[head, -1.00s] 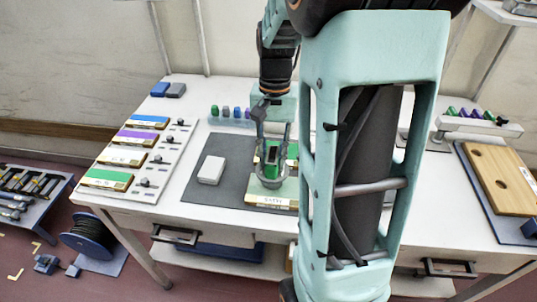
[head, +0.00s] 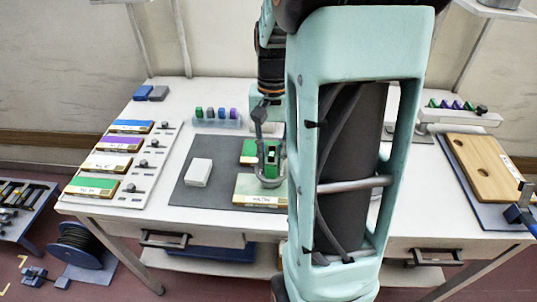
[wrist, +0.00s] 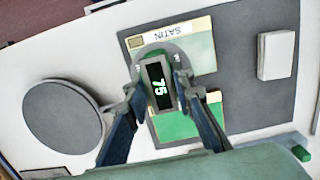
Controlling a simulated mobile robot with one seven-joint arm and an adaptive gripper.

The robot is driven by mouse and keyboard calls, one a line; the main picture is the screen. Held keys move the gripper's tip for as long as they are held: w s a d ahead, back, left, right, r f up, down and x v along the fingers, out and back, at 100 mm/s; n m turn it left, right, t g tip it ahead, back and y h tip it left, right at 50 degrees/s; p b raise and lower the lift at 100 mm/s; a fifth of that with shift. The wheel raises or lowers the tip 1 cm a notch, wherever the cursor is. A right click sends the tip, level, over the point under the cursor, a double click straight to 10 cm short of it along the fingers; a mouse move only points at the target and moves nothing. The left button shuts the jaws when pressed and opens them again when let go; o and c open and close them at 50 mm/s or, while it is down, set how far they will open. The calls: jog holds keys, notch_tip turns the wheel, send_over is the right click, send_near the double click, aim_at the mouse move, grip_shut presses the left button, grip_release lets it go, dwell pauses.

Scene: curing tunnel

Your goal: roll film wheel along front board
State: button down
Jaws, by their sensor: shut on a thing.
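My gripper (head: 271,163) is shut on the film wheel (wrist: 158,87), a small tool with a dark face marked "75" and a green part in the head view. In the wrist view the fingers (wrist: 157,82) grip it from both sides. The front board (head: 262,186) is pale green with a "SATIN" label, also clear in the wrist view (wrist: 199,55). The wheel is over the front board, right of its label's middle in the head view. I cannot tell whether it touches the surface. A darker green board (head: 248,148) lies just behind, partly hidden by my gripper and arm.
The boards lie on a grey mat (head: 215,170) with a white block (head: 198,172) at left. A rack of coloured panels (head: 112,150) stands further left. Small coloured pieces (head: 216,113) sit behind. A wooden board (head: 485,160) lies at right. My arm hides the table's middle.

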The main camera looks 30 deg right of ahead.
jog(key=shift+s+d, duration=0.4)
jog(key=shift+d, duration=0.35)
jog(key=shift+s+d, duration=0.45)
jog(key=shift+d, duration=0.15)
notch_tip(320, 180, up, 7)
jog(key=p, duration=0.6)
dwell(0.6)
